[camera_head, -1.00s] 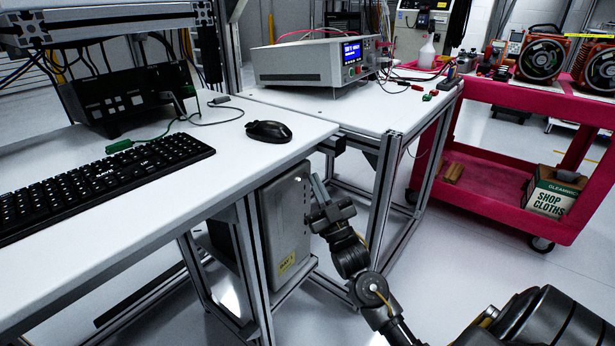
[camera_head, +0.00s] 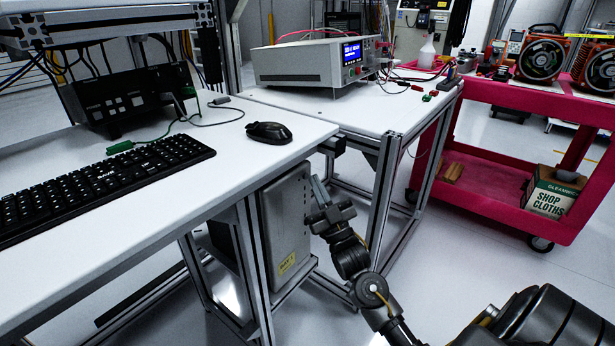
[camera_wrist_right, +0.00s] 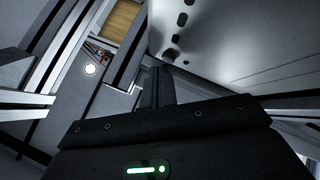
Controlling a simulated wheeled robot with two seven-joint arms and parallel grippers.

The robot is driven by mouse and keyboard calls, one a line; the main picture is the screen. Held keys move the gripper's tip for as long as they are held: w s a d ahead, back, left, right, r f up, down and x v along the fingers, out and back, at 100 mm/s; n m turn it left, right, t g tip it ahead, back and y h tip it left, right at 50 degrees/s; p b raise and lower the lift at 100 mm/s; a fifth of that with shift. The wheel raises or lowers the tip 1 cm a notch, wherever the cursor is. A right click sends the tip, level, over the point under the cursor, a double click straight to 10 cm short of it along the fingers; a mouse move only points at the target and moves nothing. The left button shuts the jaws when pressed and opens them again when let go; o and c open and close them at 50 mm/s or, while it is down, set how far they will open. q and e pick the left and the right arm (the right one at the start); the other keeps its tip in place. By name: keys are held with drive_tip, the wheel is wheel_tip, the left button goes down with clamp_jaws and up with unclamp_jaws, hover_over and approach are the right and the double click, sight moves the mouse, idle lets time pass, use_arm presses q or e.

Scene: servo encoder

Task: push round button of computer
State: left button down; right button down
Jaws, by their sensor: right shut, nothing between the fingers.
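The computer (camera_head: 287,235) is a grey upright tower under the desk, with a yellow label low on its front. My right gripper (camera_head: 316,186) is shut and empty, with its fingertips beside the upper part of the tower's front. In the right wrist view the closed fingers (camera_wrist_right: 162,84) point at the pale computer front (camera_wrist_right: 225,45), close to a row of dark oval and round features. The round button cannot be told apart clearly from these. Whether the fingertips touch the front cannot be told. My left gripper is not in view.
The desk (camera_head: 230,160) above the tower carries a keyboard (camera_head: 100,185) and a mouse (camera_head: 268,132). Metal frame legs (camera_head: 383,200) stand just right of my right gripper. A red cart (camera_head: 500,190) is farther right. Open floor lies between.

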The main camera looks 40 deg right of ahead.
drive_tip(key=shift+s, duration=0.2)
drive_tip(key=s+d+p, duration=0.2)
drive_tip(key=s, duration=0.3)
drive_tip(key=shift+s, duration=0.4)
idle(0.5)
